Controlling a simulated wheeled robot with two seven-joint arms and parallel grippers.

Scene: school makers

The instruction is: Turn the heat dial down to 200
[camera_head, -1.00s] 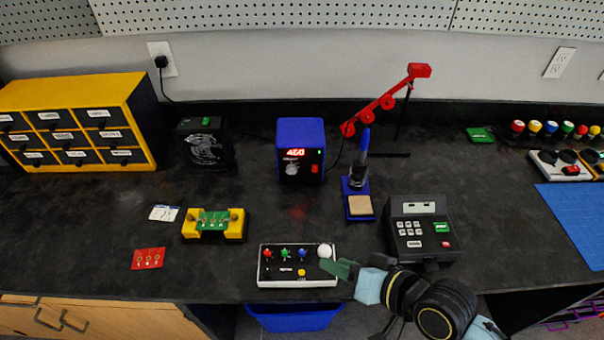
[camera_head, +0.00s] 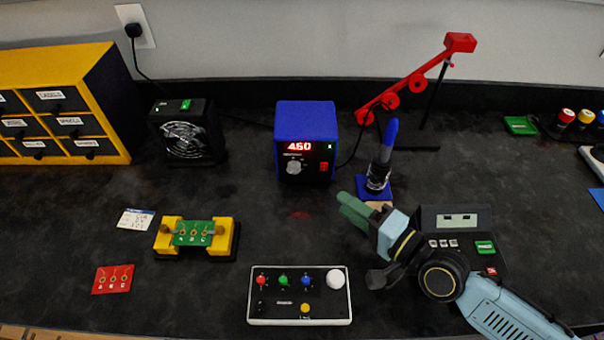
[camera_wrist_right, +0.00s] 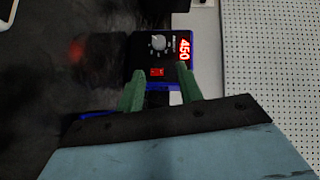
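The blue soldering station (camera_head: 305,124) stands toward the back of the bench. Its red display reads about 450 in the wrist view and looks like 460 in the head view. The heat dial (camera_head: 294,167) is a round grey knob on its black front, left of a red switch (camera_head: 323,167); the dial also shows in the right wrist view (camera_wrist_right: 158,43). My right gripper (camera_head: 352,208) is in front of and to the right of the station, apart from the dial. In the right wrist view its green fingers (camera_wrist_right: 160,82) are spread and empty. My left gripper is not in view.
The soldering iron in its blue stand (camera_head: 378,189) is just behind my right gripper. A white button box (camera_head: 300,318) is in front. A yellow board holder (camera_head: 223,239) and black fan (camera_head: 188,133) stand left. The bench directly before the station is clear.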

